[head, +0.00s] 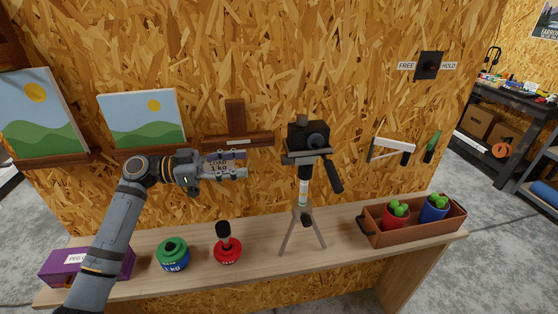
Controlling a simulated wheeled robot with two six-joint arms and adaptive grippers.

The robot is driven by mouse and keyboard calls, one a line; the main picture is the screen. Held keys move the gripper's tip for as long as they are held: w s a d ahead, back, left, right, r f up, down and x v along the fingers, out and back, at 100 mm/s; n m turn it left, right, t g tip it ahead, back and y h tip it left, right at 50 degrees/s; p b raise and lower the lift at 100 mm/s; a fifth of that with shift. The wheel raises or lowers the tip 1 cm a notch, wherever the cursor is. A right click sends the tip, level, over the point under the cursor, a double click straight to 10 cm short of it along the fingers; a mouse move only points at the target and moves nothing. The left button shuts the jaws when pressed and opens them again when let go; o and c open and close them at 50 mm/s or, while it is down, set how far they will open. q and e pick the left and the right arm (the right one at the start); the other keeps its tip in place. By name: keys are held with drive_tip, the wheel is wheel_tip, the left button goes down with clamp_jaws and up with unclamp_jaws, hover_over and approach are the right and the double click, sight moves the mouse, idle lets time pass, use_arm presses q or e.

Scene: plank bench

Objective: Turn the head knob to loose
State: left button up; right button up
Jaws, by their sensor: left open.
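A black camera (300,134) sits level on the head (298,158) of a small tripod (304,222), which stands on the plank bench. A dark pan handle (332,176) slants down to the right from the head. I cannot make out a separate head knob or its marks at this size. My left gripper (243,164) is open and empty, its fingers pointing right towards the tripod head. It is left of the head with a gap between them in the picture. My right gripper is not in view.
On the bench (345,252) are a purple box (115,266), a green-and-blue weight (173,255), a red weight with black handle (228,248) and a brown tray (375,232) holding two pots. A black FREE/HOLD switch (429,66) is on the chipboard wall.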

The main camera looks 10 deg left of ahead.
sight(287, 159)
use_arm(q)
drive_tip(key=p+x, duration=0.5)
drive_tip(key=x, duration=0.5)
drive_tip(key=shift+d, duration=0.25)
drive_tip(key=shift+f, duration=0.15)
